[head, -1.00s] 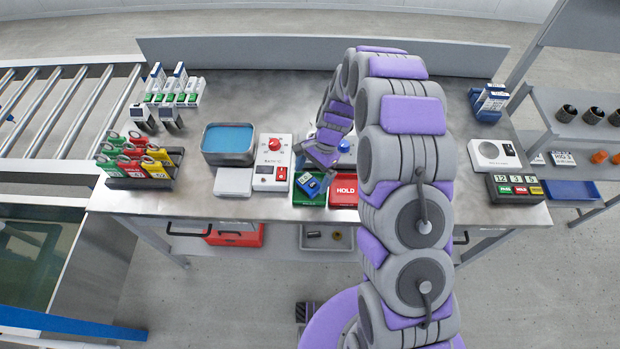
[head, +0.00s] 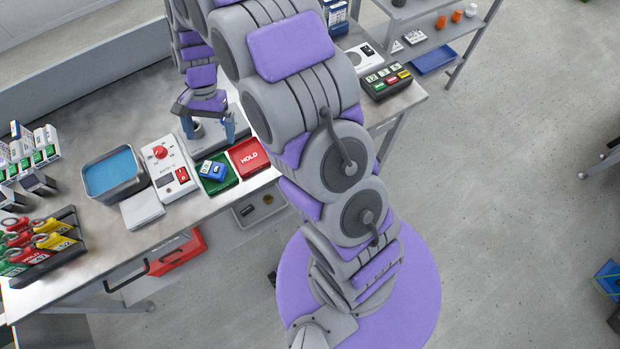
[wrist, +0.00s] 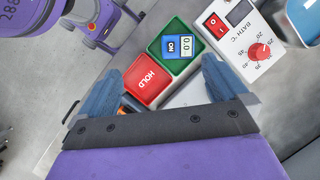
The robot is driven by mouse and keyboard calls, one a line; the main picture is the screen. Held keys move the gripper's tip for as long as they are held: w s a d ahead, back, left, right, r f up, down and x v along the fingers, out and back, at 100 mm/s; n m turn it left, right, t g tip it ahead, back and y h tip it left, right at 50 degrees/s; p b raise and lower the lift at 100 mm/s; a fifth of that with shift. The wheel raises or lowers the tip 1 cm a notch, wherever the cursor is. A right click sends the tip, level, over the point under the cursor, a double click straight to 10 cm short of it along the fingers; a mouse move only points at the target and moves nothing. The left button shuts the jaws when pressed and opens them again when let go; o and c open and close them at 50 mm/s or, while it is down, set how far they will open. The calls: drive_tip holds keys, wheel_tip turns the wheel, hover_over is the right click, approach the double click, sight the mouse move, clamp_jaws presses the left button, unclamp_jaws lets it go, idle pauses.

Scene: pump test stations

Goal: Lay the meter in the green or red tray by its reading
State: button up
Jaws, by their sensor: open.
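The blue meter (head: 211,170) lies in the green tray (head: 220,187), beside the red tray marked HOLD (head: 249,157). In the wrist view the meter (wrist: 178,46) lies face up inside the green tray (wrist: 173,27). Its small pale display seems to show 0.0, but the digits are hard to read. The red tray (wrist: 147,79) is empty. My gripper (head: 209,130) is open, apart from the meter and above the table behind the trays. In the wrist view its two blue fingers stand wide apart, with no meter between them.
A white bath control box (head: 166,170) with a red knob stands left of the green tray. Further left are a blue-filled basin (head: 114,174) and a rack of coloured tags (head: 45,245). A button panel (head: 388,79) sits at the table's right end.

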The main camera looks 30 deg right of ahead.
drive_tip(key=s+d+r+n+h, duration=0.1)
drive_tip(key=s+d+r+n, duration=0.3)
drive_tip(key=s+r, duration=0.85)
drive_tip(key=s+d+r+n+h, duration=0.1)
drive_tip(key=s+d+n, duration=0.1)
drive_tip(key=s, duration=0.7)
drive_tip(key=s+d+r+n+t+h, duration=0.1)
drive_tip(key=s+d, duration=0.2)
drive_tip(key=s, duration=0.7)
drive_tip(key=shift+s+d+n, duration=0.15)
drive_tip(key=shift+d+n, duration=0.25)
